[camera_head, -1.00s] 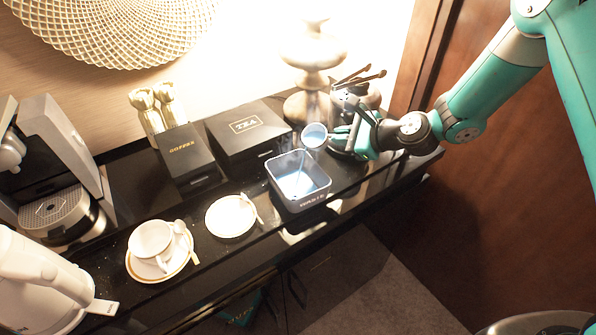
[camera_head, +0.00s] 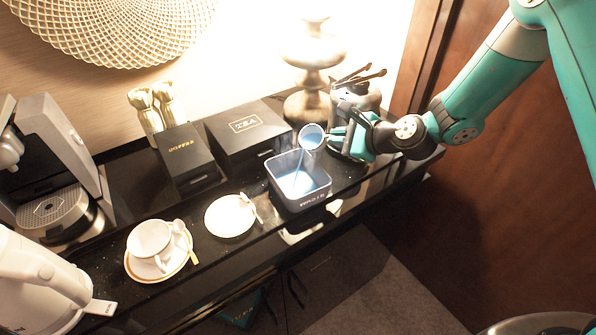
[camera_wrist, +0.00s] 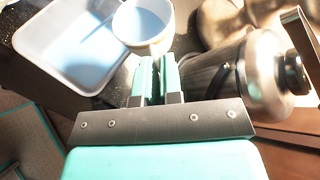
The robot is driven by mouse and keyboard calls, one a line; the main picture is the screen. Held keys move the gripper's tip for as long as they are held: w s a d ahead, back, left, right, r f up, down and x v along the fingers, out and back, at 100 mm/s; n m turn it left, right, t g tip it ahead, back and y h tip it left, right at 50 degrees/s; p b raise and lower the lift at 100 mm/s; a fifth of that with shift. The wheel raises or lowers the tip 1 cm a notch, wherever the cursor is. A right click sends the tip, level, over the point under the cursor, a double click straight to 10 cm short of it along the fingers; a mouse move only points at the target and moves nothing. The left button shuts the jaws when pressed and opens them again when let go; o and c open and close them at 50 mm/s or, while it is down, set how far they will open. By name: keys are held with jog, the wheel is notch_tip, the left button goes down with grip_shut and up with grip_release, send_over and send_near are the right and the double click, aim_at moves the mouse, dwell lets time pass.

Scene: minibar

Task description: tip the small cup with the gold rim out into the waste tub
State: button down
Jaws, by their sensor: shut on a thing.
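The small cup (camera_head: 313,140) is held tilted above the right back part of the waste tub, its mouth towards the tub. A thin pale-blue stream runs down from its lip into the tub. In the wrist view the cup (camera_wrist: 152,47) shows pale blue inside and a yellowish edge. My gripper (camera_head: 331,140) is shut on the cup's near side, and its fingers (camera_wrist: 156,65) reach it in the wrist view. The square grey waste tub (camera_head: 303,205) stands upright on the black counter with blue liquid in it; its pale inside (camera_wrist: 45,30) shows in the wrist view.
A metal pot (camera_wrist: 235,80) stands close to my gripper's right in the wrist view. A silver lamp base (camera_head: 308,105) and black tea box (camera_head: 246,140) stand behind the tub. A saucer (camera_head: 228,217) and a white cup (camera_head: 150,240) on its saucer are left.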

jog(key=shift+s+a+f+n+t+b, duration=0.3)
jog(key=shift+t+b, duration=0.1)
jog(key=shift+b, duration=0.2)
dwell(0.4)
jog(key=shift+s+a+r+n+t+h+b, duration=0.15)
jog(key=shift+s+r+n+t+h+b, duration=0.2)
jog(key=shift+t+h, duration=0.2)
dwell(0.9)
jog(key=shift+s+a+f+n+t+b, duration=0.2)
jog(key=shift+f+n+t+b, duration=0.3)
jog(key=shift+b, duration=0.3)
dwell(0.5)
jog(key=shift+s+a+r+n+t+h, duration=0.35)
jog(key=shift+n+t, duration=0.2)
jog(key=shift+t, duration=0.1)
dwell(0.8)
jog(key=shift+s+a+r+n+t+p, duration=0.1)
jog(key=shift+s+a+n+t+p, duration=0.4)
jog(key=shift+p, duration=0.5)
